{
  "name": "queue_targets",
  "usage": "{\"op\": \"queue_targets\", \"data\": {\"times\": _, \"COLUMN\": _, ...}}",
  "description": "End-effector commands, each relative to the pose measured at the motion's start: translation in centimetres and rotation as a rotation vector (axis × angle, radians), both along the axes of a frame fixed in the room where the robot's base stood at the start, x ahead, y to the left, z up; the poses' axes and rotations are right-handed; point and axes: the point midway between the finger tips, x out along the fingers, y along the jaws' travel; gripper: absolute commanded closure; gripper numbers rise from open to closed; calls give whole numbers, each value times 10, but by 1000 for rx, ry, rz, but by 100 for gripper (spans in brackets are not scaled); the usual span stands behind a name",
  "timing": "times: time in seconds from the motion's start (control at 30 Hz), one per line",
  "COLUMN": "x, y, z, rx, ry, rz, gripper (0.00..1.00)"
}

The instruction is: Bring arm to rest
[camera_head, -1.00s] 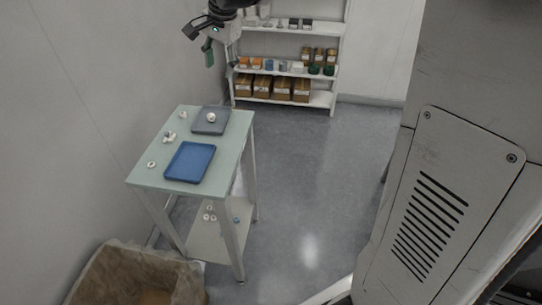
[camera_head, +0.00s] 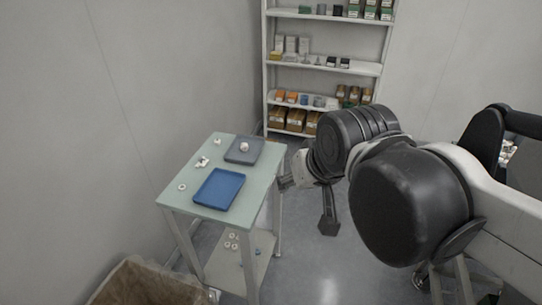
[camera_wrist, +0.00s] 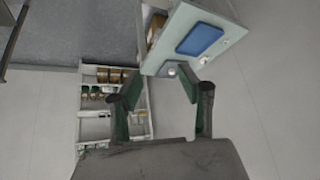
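My gripper (camera_head: 306,207) hangs to the right of the table's edge in the head view, with my arm's dark joints in front of part of it. In the wrist view my gripper (camera_wrist: 152,92) has two dark fingers with green pads, spread apart. Nothing sits between them; floor and shelf show behind the gap. The light green table (camera_head: 256,184) and its trays stand to the left of my gripper in the head view.
A blue tray (camera_head: 219,189) and a grey tray (camera_head: 245,150) with a white part (camera_head: 244,146) lie on the table. Small white parts (camera_head: 202,162) lie beside them. A white shelf (camera_head: 325,64) stands behind. A lined bin (camera_head: 146,283) is at lower left.

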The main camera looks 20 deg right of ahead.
Motion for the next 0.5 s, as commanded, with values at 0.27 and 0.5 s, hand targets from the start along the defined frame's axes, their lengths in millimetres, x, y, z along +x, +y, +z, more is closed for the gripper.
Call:
{"op": "queue_targets", "data": {"times": 0.27, "x": -21, "y": 0, "z": -17, "rx": -52, "ry": -28, "rz": 66, "gripper": 62}}
{"op": "queue_targets", "data": {"times": 0.5, "x": -21, "y": 0, "z": -17, "rx": -52, "ry": -29, "rz": 66, "gripper": 62}}
